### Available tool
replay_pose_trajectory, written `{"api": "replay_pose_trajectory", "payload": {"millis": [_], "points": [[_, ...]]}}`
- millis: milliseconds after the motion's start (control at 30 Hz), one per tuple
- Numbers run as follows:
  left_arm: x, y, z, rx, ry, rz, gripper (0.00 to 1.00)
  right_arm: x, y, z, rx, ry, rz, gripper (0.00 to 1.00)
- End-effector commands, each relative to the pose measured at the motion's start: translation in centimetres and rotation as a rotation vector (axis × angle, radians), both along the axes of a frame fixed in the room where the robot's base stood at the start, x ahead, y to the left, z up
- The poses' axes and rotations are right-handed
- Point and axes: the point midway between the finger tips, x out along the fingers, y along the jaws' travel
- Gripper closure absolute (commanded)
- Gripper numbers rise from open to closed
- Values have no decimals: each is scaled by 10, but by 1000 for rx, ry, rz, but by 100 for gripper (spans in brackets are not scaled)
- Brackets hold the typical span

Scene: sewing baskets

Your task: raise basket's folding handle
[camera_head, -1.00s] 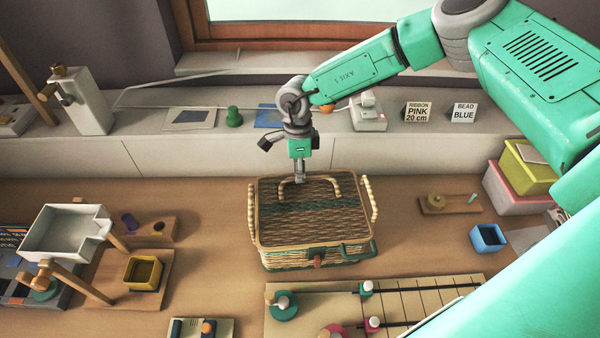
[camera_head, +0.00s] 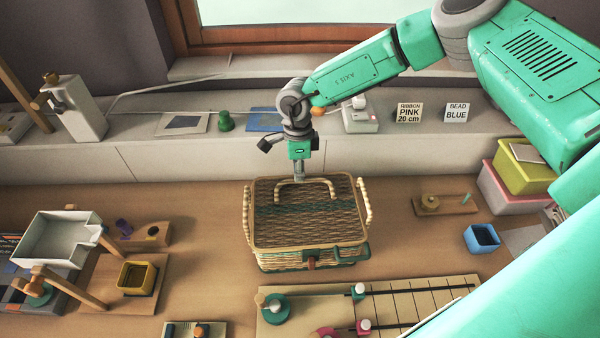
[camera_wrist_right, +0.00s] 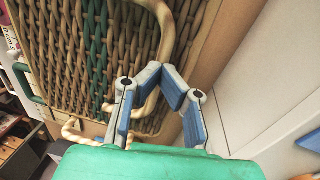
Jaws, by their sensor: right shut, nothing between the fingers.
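The woven basket (camera_head: 310,232) stands on the table with its lid down. A tan folding handle (camera_head: 322,180) sits at the back of the lid; how far it is raised is hard to tell. In the right wrist view the handle (camera_wrist_right: 166,30) curves past the fingers' left side over the weave. My right gripper (camera_head: 299,178) is shut and empty, pointing down at the handle's crossbar. Its blue-padded fingers also show in the wrist view (camera_wrist_right: 165,76), tips together beside the handle; contact is unclear. My left gripper is out of view.
The basket has cream side loops (camera_head: 367,200), a green front handle (camera_head: 352,254) and a red-brown latch (camera_head: 311,263). A ruled board (camera_head: 400,308) lies in front. A blue box (camera_head: 482,238) is at right, a white tray (camera_head: 58,240) at left. The ledge (camera_head: 200,152) is behind.

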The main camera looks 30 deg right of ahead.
Motion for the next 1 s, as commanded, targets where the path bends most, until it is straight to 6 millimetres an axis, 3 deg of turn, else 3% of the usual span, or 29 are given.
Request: {"api": "replay_pose_trajectory", "payload": {"millis": [33,567,667,1000], "points": [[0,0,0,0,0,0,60,-6,2,-6,-2,6,7,100],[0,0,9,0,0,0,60,-10,2,0,-32,-69,7,100],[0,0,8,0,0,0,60,-9,2,0,-34,-72,5,80],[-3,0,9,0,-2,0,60,-7,1,6,-32,-79,2,80]]}}
